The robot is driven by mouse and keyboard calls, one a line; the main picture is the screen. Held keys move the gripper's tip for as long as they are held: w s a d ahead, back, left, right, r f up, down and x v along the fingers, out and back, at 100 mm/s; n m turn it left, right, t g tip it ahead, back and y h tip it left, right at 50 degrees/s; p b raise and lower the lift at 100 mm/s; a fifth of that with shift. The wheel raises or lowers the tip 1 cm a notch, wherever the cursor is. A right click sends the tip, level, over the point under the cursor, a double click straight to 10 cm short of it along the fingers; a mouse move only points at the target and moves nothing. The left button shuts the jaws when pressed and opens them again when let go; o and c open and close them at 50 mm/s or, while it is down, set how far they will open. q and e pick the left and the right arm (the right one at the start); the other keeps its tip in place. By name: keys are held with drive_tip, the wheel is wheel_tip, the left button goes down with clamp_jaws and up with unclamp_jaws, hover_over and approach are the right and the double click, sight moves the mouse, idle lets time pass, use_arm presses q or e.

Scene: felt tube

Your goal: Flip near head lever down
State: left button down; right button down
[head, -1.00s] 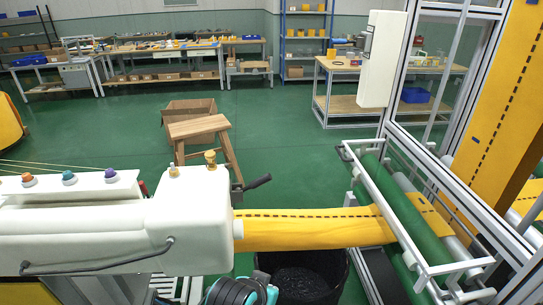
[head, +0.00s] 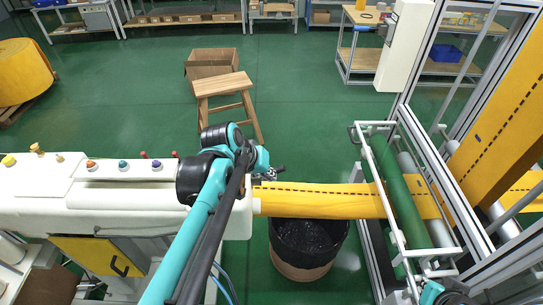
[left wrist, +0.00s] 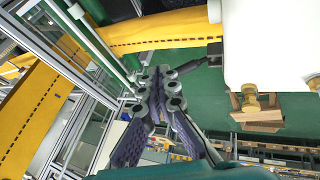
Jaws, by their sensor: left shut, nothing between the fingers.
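The near white machine head (head: 236,222) has a yellow felt tube (head: 325,200) running from its right end. In the left wrist view the head (left wrist: 270,40) is at upper right, with the dark lever (left wrist: 200,63) sticking out toward my left gripper (left wrist: 160,76). The fingers are shut and empty, with the lever's tip close beside the fingertips; contact is unclear. In the head view my left gripper (head: 277,172) is at the head's far right corner, and my arm and gripper largely hide the lever. Part of my right arm or gripper (head: 438,292) shows at the bottom edge.
A green roller (head: 398,190) in a white frame stands to the right. A black bin (head: 308,243) is below the tube. A wooden stool (head: 222,85) and cardboard box (head: 212,63) stand behind the head. Green floor is open behind.

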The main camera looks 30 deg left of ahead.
sight(276, 170)
use_arm(q)
drive_tip(key=w+a+r+n+h, duration=0.1)
drive_tip(key=w+a+n, duration=0.1)
drive_tip(key=a, duration=0.6)
drive_tip(key=shift+w+a+r+t, duration=0.15)
drive_tip(key=shift+w+a+t, duration=0.15)
drive_tip(key=shift+w+a, duration=0.15)
drive_tip(key=x, duration=0.7)
drive_tip(key=b+x, duration=0.1)
drive_tip(key=x, duration=0.6)
drive_tip(key=shift+d, duration=0.2)
drive_tip(key=shift+d, duration=0.1)
drive_tip(key=shift+d, duration=0.15)
